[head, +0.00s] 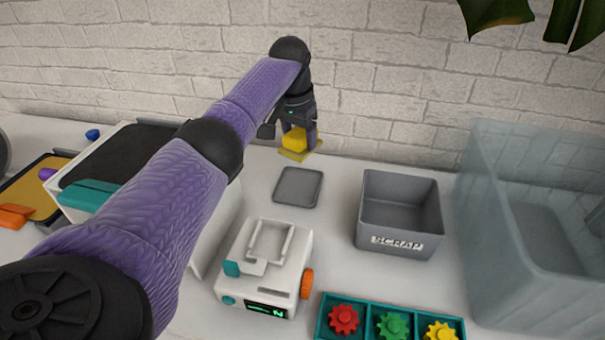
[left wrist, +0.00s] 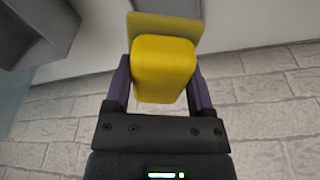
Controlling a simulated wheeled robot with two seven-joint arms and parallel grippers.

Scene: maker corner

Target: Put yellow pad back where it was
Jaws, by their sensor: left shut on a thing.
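The yellow pad (head: 294,138) is a rounded yellow block between the fingers of my left gripper (head: 297,134), close to the brick wall. In the left wrist view the yellow pad (left wrist: 163,68) fills the space between both fingers of my left gripper (left wrist: 160,90), which is shut on it. A thin, duller yellow square (head: 294,155) shows under the block, and in the left wrist view this square (left wrist: 165,27) shows beyond it. I cannot tell whether block and square are joined or just touching. My right gripper is not in view.
A flat grey square (head: 298,188) lies bare in front of the gripper. A grey scrap bin (head: 399,242), a white device (head: 263,268), a teal tray (head: 365,326) of gears and a large translucent bin (head: 490,230) stand around. The table between grey square and scrap bin is clear.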

